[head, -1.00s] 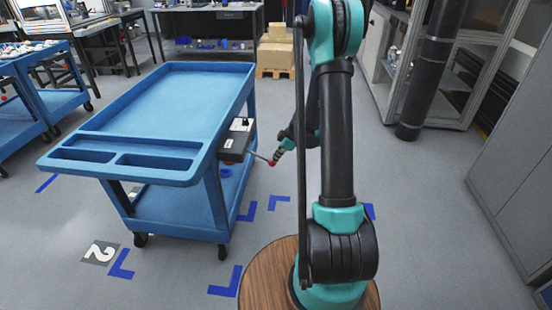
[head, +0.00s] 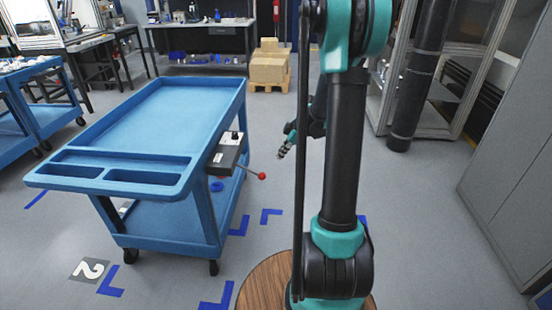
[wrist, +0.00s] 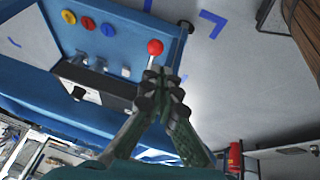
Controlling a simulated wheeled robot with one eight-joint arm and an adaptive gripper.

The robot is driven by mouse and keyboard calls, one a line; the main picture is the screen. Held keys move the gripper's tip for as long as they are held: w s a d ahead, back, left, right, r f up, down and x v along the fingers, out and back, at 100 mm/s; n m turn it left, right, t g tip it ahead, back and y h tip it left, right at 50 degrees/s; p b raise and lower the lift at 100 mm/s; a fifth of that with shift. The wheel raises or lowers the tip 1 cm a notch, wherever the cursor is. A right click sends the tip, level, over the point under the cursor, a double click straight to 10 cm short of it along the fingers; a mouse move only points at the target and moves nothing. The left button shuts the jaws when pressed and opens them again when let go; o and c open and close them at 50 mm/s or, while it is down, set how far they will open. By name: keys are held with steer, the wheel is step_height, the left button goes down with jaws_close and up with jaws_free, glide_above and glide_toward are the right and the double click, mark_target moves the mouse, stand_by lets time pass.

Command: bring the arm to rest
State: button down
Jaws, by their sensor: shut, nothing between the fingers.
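My arm rises from a round wooden base in the head view. My gripper (head: 283,151) hangs to the right of the blue cart, apart from it, with its fingers closed and nothing between them. In the wrist view my gripper (wrist: 166,80) shows from behind, its fingertips together in front of the red ball knob. The grey box (head: 229,155) on the cart's side carries a lever with the red ball knob (head: 262,176). A clear gap shows between gripper and knob in the head view.
The blue cart (head: 150,123) has an empty top tray. Cardboard boxes (head: 268,66) stand on a pallet behind. Grey cabinets (head: 510,170) stand at the right. In the wrist view, yellow, red and blue round parts (wrist: 87,23) show on the cart. The floor between cart and cabinets is mostly clear.

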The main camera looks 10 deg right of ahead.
stand_by(0.3)
steer(key=s+a+m+t+h, duration=0.1)
steer(key=s+m+h, duration=0.3)
steer(key=s+m, duration=1.1)
steer(key=s+a, duration=0.1)
steer(key=s, duration=1.1)
steer(key=shift+a+r+h, duration=0.15)
steer(key=shift+r+h, duration=0.1)
steer(key=shift+h, duration=0.05)
steer(key=shift+s+a, duration=0.1)
